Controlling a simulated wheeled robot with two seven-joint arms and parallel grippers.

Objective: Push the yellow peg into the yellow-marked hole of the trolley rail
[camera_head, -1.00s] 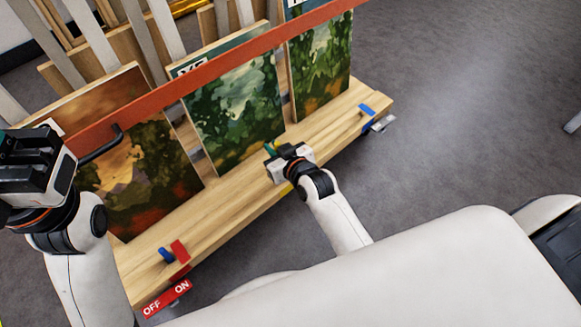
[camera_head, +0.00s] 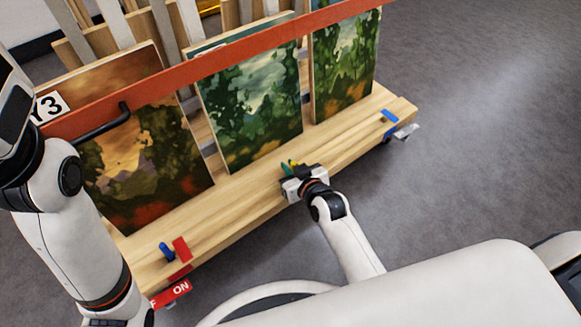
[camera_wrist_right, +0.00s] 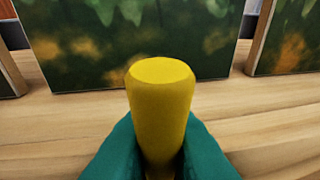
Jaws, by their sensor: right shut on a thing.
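The yellow peg (camera_wrist_right: 160,105) is gripped between the teal fingertips of my right gripper (camera_wrist_right: 158,160), its flat end towards the paintings in the right wrist view. In the head view, the right gripper (camera_head: 289,167) is at the front edge of the trolley's wooden rail (camera_head: 235,203), about midway along, with a bit of yellow between its fingers. The yellow-marked hole cannot be made out; the gripper and arm cover that stretch of rail. I cannot tell whether the peg touches the rail. My left arm is at the left; its fingers are not visible.
Several paintings, including the middle one (camera_head: 250,100), stand on the trolley behind a red bar (camera_head: 220,70) with a black handle (camera_head: 105,122). A blue peg (camera_head: 166,250) and red part (camera_head: 181,248) are at the rail's left end. Grey floor (camera_head: 490,130) is clear at right.

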